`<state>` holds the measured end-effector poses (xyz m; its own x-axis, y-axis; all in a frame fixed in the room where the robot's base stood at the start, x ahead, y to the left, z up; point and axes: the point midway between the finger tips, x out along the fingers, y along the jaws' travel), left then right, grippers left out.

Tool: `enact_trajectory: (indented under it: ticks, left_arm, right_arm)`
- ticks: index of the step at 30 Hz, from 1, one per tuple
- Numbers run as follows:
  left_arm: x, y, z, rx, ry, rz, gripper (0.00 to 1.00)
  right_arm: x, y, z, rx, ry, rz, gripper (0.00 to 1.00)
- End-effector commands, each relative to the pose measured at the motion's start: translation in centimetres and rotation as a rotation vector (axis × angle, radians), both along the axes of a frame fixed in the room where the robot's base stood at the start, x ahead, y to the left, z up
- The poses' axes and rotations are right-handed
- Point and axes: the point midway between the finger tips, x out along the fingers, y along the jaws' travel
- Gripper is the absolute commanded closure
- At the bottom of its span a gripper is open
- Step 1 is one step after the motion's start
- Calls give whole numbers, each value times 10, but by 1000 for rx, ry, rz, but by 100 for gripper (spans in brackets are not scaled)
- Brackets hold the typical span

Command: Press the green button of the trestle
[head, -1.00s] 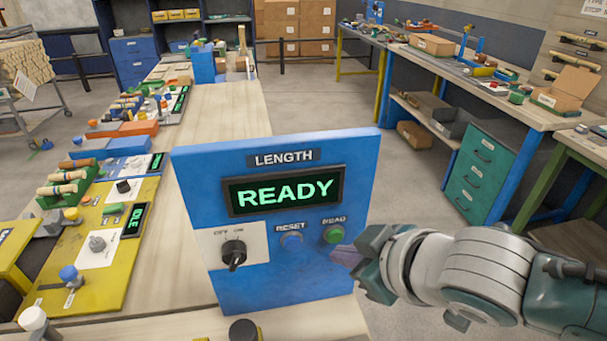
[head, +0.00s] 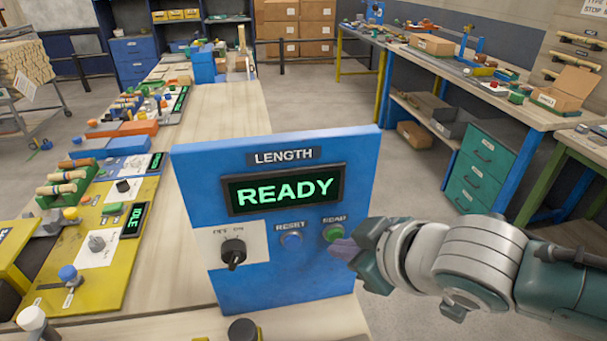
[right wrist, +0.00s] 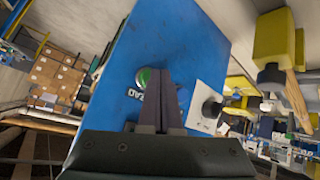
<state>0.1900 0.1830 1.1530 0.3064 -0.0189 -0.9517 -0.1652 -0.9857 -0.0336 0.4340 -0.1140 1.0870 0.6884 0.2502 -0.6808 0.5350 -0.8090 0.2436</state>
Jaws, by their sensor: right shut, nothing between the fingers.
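A blue upright panel labelled LENGTH (head: 205,180) stands at the front of the wooden bench in the head view. Its dark display (head: 284,190) reads READY in green. The green button (head: 333,233) sits at the panel's lower right and also shows in the right wrist view (right wrist: 146,77). My right gripper (head: 340,247) is shut and empty, its purple-grey fingertips just below and beside the green button. In the right wrist view the fingers (right wrist: 170,75) point at the panel beside the button. I cannot tell whether they touch the panel. My left gripper is out of view.
A blue RESET button (head: 291,240) and a black rotary switch (head: 233,252) sit left of the green button. A yellow board with an IDLE display (head: 133,219) lies left on the bench. Free floor (head: 400,190) lies right of the panel.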

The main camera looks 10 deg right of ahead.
Motion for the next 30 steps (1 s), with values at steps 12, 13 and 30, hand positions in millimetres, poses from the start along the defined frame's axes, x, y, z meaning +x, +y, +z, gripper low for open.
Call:
enact_trajectory:
  ticks: [12,13,30]
  left_arm:
    - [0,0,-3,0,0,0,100]
    - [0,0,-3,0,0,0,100]
    - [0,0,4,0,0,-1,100]
  right_arm:
    - [5,0,0,0,-1,1,100]
    - [6,0,0,0,-1,1,100]
    - [0,0,2,2,1,-1,100]
